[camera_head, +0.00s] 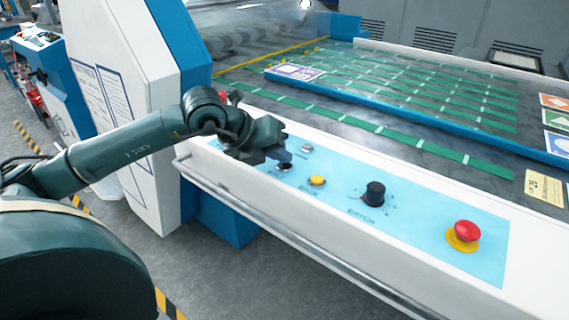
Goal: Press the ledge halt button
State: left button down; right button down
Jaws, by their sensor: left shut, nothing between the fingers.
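A red mushroom-shaped button (467,231) on a yellow round base sits near the right end of the light blue control panel (420,215) on the white ledge. This looks like the halt button. My left gripper (284,156) is shut and empty. It hangs over the left part of the panel, well to the left of the red button, with its fingertips close to a dark button (284,167). I cannot tell if they touch it. My right gripper is not in view.
Between my gripper and the red button are a yellow button (317,181) and a black knob (375,193). A grey button (306,148) lies just behind. A metal rail (300,246) runs along the ledge front. A tall white and blue cabinet (150,100) stands at left.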

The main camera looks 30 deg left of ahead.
aim_at(280, 167)
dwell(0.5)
pick_arm(q)
jog(key=shift+r+p, duration=0.35)
jog(key=shift+r, duration=0.35)
jog(key=shift+r, duration=0.1)
jog(key=shift+r+p, duration=1.65)
jog(key=shift+r, duration=0.85)
jog(key=shift+s+f, duration=0.1)
